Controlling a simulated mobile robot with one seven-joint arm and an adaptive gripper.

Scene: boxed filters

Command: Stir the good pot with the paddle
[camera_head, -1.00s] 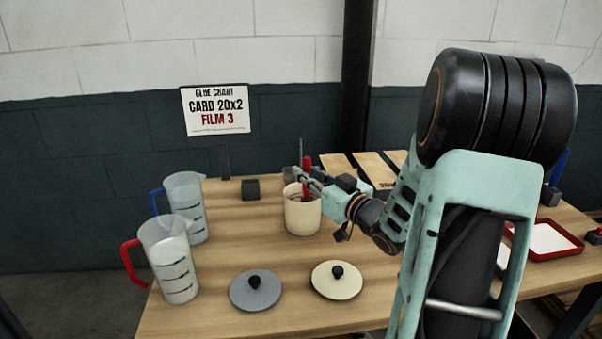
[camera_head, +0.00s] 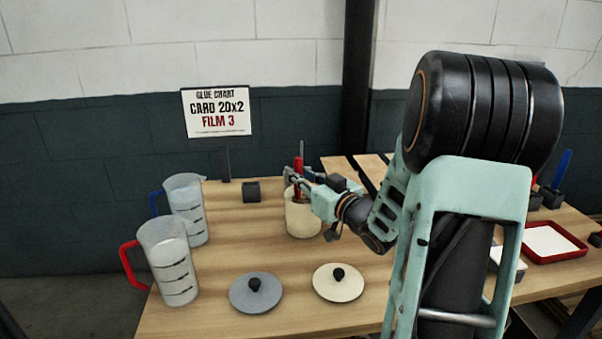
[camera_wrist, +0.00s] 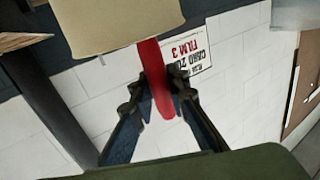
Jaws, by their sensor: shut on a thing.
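The cream pot (camera_head: 304,217) stands upright and without a lid on the wooden table in the head view. Its wall also shows at the top of the wrist view (camera_wrist: 115,22). The paddle (camera_head: 298,166) has a red handle that rises from the pot's mouth; its lower end is hidden inside. My gripper (camera_head: 294,176) is shut on this handle above the pot's rim. In the wrist view the red handle (camera_wrist: 155,80) runs between the two dark fingers (camera_wrist: 158,98). The pot's contents cannot be seen.
A grey lid (camera_head: 256,293) and a cream lid (camera_head: 338,283) lie in front of the pot. A red-handled jug (camera_head: 170,265) and a blue-handled jug (camera_head: 187,210) stand at left. A small dark block (camera_head: 251,192) sits behind. A red-rimmed tray (camera_head: 580,252) is at right.

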